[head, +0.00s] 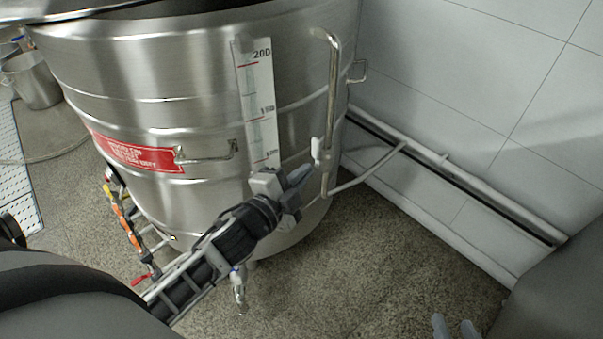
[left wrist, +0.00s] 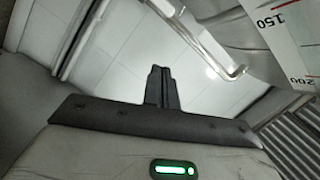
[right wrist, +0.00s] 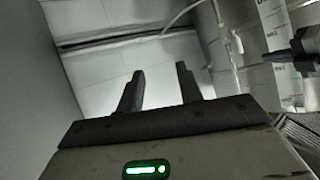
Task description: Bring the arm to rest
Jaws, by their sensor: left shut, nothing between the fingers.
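My left arm reaches in from the lower left in the head view. Its gripper (head: 300,178) is in front of the steel vessel (head: 200,100), near the lower end of the gauge strip and the bent pipe. In the left wrist view the left fingers (left wrist: 161,75) are together, with nothing between them. My right gripper (head: 456,326) shows only its fingertips at the bottom right edge of the head view, over the floor. In the right wrist view its fingers (right wrist: 160,80) stand apart with nothing between them.
The vessel carries a gauge strip (head: 257,105), a red label (head: 135,152), a side handle (head: 207,153) and a bent steel pipe (head: 333,100). A small tap (head: 238,285) is below. A white wall (head: 480,90) with a low rail (head: 470,190) stands at the right. Floor (head: 370,260) is bare between.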

